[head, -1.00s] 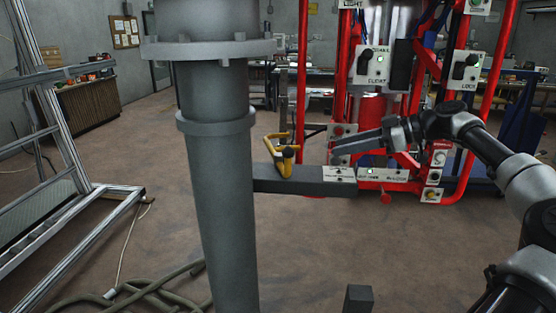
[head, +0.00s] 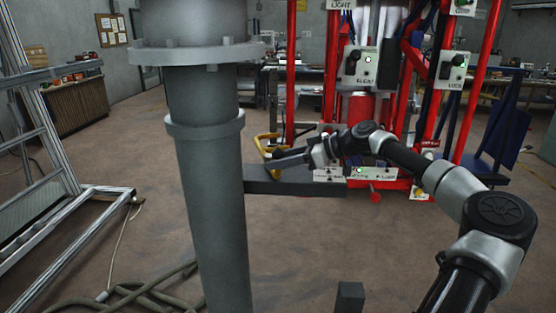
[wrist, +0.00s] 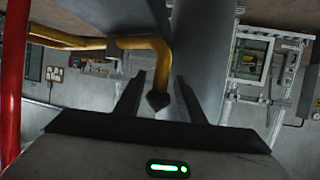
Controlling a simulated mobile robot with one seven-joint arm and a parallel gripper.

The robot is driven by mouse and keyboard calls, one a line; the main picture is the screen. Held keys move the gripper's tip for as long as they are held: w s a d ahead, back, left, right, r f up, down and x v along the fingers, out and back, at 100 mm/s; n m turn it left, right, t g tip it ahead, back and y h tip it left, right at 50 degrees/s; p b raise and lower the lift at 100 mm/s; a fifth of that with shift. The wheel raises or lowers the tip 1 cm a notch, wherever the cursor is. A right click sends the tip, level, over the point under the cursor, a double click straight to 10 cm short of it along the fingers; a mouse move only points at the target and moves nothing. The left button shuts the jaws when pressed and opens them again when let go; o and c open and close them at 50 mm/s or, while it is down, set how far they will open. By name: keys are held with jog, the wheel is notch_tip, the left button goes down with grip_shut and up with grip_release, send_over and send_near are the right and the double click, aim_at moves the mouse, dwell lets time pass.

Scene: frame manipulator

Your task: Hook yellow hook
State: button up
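The yellow hook (head: 262,142) is by the grey vertical pipe (head: 208,200), above the grey horizontal bar (head: 285,187) that juts from it. In the head view my gripper (head: 276,163) reaches left to the hook and covers part of it. In the wrist view the hook (wrist: 143,42) comes in from the left and bends down to a dark pointed end. That end shows between the two spread fingers of my gripper (wrist: 160,100). The fingers are open; no contact with the hook is clear.
A red frame (head: 331,70) with labelled switch boxes (head: 361,67) stands behind my arm. A metal ladder-like frame (head: 52,150) is at left. A hose (head: 150,292) lies on the floor at lower left.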

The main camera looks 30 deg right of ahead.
jog(key=shift+w+a+f, duration=0.15)
jog(key=shift+w+a, duration=0.05)
jog(key=shift+w, duration=0.05)
grip_shut()
jog(key=h+b, duration=0.1)
jog(key=b, duration=0.1)
jog(key=shift+w+a+f+m+t+b, duration=0.1)
jog(key=shift+a+f+m+t+b, duration=0.2)
jog(key=shift+a+f+m+b, duration=0.1)
jog(key=a+m+h+b, duration=0.1)
jog(key=w+a+m+t+h+b, duration=0.1)
jog(key=b, duration=0.1)
jog(key=r+m+t+h+b, duration=0.1)
jog(key=b, duration=0.1)
jog(key=shift+w+a+m+h, duration=0.3)
jog(key=shift+a, duration=0.1)
